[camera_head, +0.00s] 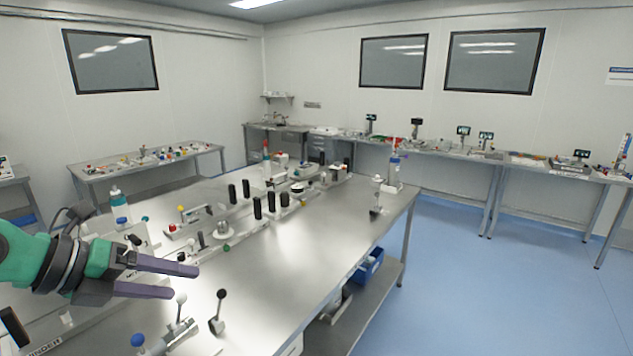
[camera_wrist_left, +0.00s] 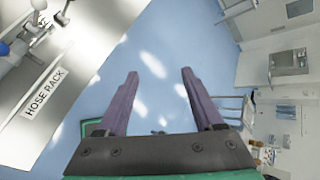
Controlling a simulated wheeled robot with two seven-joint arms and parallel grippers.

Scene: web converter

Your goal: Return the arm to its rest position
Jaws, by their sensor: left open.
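My left gripper (camera_head: 184,281) is open and empty at the left of the head view, with its two purple fingers pointing right. It hangs above the left part of the steel table (camera_head: 320,235). In the left wrist view the fingers of my left gripper (camera_wrist_left: 160,75) stand apart with only blue floor (camera_wrist_left: 150,50) between them. My left arm's green wrist comes in from the left edge. My right gripper does not show.
A black-knobbed lever (camera_head: 218,312) and a blue-ended fitting (camera_head: 165,337) stand near the gripper. A white bottle (camera_head: 119,207) is behind it. Several black-handled fixtures (camera_head: 257,208) line the table's middle. A panel marked HOSE RACK (camera_wrist_left: 45,90) shows in the wrist view. The table's right side is mostly clear.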

